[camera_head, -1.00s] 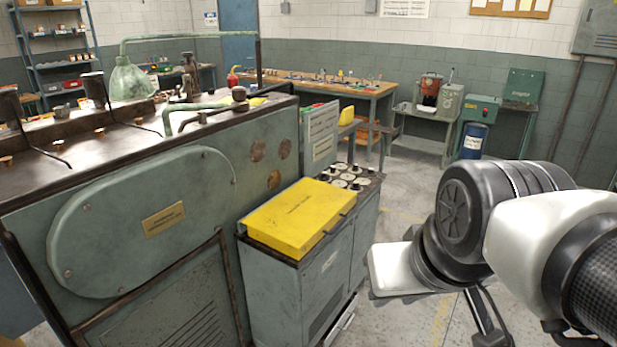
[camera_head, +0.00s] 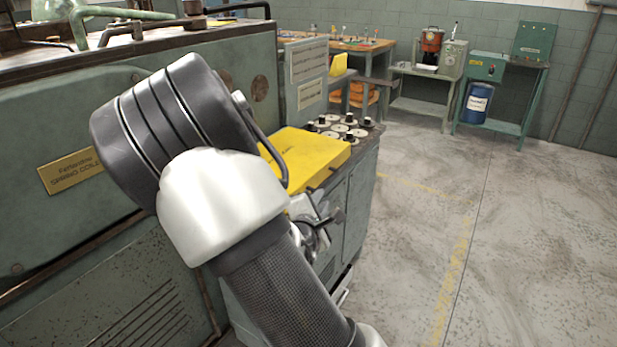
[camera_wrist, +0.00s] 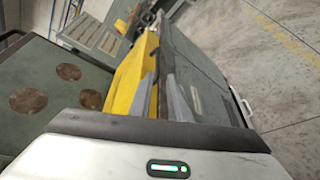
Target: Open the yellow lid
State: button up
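The yellow lid (camera_head: 308,157) lies flat and closed on the grey-green cabinet (camera_head: 358,195) beside the big machine. My arm covers its near left part in the head view. In the wrist view the lid (camera_wrist: 133,78) stands tilted in the picture, just beyond the wrist housing. My gripper (camera_head: 330,218) is low at the lid's front right edge, partly hidden behind my arm. In the wrist view its narrow grey fingers (camera_wrist: 168,95) overlap the lid's edge. I cannot tell whether they touch the lid or are apart.
The large green machine (camera_head: 60,240) stands close on the left. Several round-topped parts (camera_head: 345,128) sit on the cabinet behind the lid. The floor (camera_head: 500,250) on the right is clear. A bench (camera_head: 420,80) and a blue drum (camera_head: 478,103) stand at the back.

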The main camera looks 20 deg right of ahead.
aim_at(331, 179)
jog(key=shift+n, duration=0.3)
jog(key=b+x, duration=0.1)
jog(key=x, duration=0.5)
jog(key=b+x, duration=0.1)
jog(key=x, duration=0.4)
jog(key=b+x, duration=0.2)
jog(key=x, duration=0.4)
jog(key=shift+w+d+r, duration=0.2)
jog(key=shift+w+r, duration=0.1)
jog(key=shift+w, duration=0.05)
grip_shut()
